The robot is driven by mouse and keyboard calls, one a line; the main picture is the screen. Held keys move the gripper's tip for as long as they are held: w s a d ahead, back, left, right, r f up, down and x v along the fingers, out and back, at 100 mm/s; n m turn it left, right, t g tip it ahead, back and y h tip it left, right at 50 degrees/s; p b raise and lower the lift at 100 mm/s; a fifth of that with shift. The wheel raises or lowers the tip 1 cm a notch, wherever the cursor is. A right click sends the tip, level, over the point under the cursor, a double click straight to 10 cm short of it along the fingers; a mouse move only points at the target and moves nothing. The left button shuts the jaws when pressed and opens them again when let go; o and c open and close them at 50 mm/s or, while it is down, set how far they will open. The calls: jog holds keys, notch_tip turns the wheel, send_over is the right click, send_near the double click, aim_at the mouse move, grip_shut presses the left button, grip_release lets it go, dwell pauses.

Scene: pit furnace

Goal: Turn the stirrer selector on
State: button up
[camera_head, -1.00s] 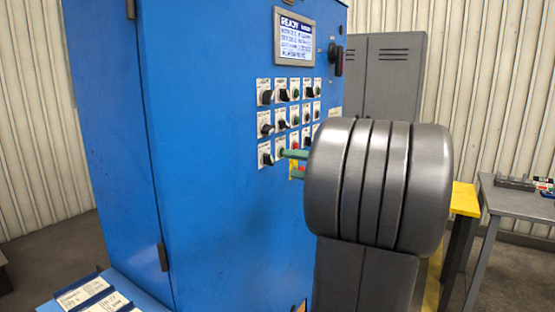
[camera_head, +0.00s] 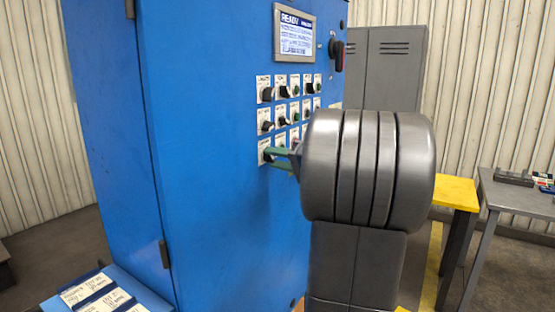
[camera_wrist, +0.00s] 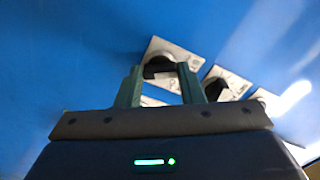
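The blue cabinet (camera_head: 220,110) carries a block of small dials and selectors on white plates. The lower-left selector (camera_head: 264,146) has a dark knob; its label is too small to read, so I cannot confirm it is the stirrer selector. My gripper (camera_head: 269,157) has its green fingers at this selector. In the wrist view my gripper (camera_wrist: 160,70) is open, with its fingers apart. The dark selector knob (camera_wrist: 160,67) shows on its white plate between and just beyond the fingertips. Whether either finger touches it, I cannot tell. My wrist hides the lower-right controls.
A lit screen (camera_head: 296,36) reads READY above the controls. A red and black rotary switch (camera_head: 337,55) is on the cabinet's right edge. Neighbouring knobs (camera_wrist: 218,88) sit close to the right finger. A grey locker (camera_head: 390,65) and a yellow table (camera_head: 455,193) stand to the right.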

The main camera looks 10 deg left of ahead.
jog(key=shift+m, duration=0.3)
jog(key=m+p, duration=0.1)
jog(key=m, duration=0.1)
jog(key=shift+m, duration=0.3)
jog(key=m+p, duration=0.2)
jog(key=m, duration=0.1)
jog(key=shift+r+m, duration=0.1)
jog(key=shift+m, duration=0.3)
jog(key=m+p, duration=0.3)
jog(key=m, duration=0.1)
jog(key=shift+m, duration=0.4)
jog(key=o, duration=1)
jog(key=b+v, duration=0.2)
jog(key=v, duration=1.2)
jog(key=shift+b, duration=0.35)
